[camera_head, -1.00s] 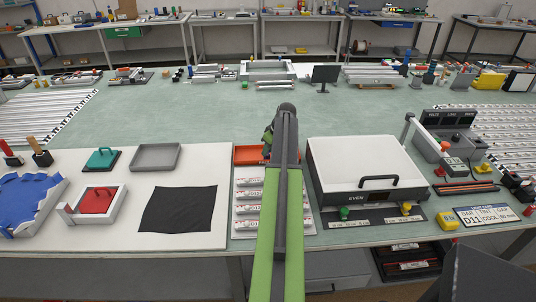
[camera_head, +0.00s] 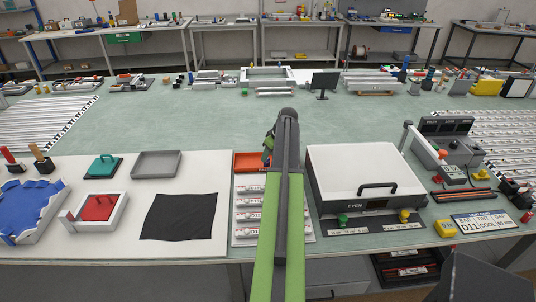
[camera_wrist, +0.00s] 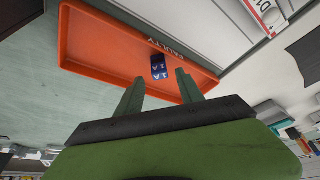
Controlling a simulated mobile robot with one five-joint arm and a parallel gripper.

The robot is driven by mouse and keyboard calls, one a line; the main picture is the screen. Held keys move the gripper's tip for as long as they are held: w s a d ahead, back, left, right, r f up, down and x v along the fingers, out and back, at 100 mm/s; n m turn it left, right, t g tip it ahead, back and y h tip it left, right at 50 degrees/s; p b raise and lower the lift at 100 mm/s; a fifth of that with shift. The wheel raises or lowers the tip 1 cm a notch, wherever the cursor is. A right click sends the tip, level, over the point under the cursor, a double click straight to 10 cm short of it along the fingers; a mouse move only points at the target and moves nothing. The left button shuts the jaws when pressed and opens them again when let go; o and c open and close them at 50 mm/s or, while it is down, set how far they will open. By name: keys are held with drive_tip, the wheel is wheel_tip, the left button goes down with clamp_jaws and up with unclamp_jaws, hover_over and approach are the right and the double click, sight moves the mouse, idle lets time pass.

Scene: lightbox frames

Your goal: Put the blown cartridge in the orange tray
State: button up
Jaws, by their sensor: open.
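The orange tray (camera_wrist: 84,38), marked FAULTY, fills the upper middle of the wrist view. A small dark blue cartridge (camera_wrist: 158,68) with white "1A" lettering shows inside the tray's outline, near its lettered wall. My gripper (camera_wrist: 158,90) is open, with its two fingers apart and empty, just short of the cartridge and over the tray's edge. In the head view, the tray (camera_head: 244,161) shows only in part beside my arm. My gripper (camera_head: 269,143) is over it, mostly hidden by my arm, and the cartridge is hidden there.
A rack of white strips (camera_head: 246,215) lies in front of the tray. A white-lidded box (camera_head: 358,166) with a black handle stands close on the right. A black cloth (camera_head: 178,216), a grey tray (camera_head: 157,164) and a red-lidded box (camera_head: 98,207) are on the left.

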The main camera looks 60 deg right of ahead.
drive_tip(key=p+v, duration=0.8)
drive_tip(key=v, duration=0.2)
drive_tip(key=w+a+g+y, duration=0.1)
drive_tip(key=w+a, duration=0.5)
drive_tip(key=a, duration=0.5)
drive_tip(key=w+a+f+n, duration=0.1)
drive_tip(key=w+a, duration=0.4)
drive_tip(key=a, duration=0.7)
drive_tip(key=w+a+g+y, duration=0.1)
drive_tip(key=w+a, duration=0.5)
drive_tip(key=a, duration=0.5)
drive_tip(key=s+a+n+g+h, duration=0.1)
drive_tip(key=s+a+g, duration=0.1)
drive_tip(key=a, duration=3)
drive_tip(key=shift+s+a+f, duration=0.35)
drive_tip(key=shift+s+a, duration=0.05)
drive_tip(key=shift+s, duration=0.3)
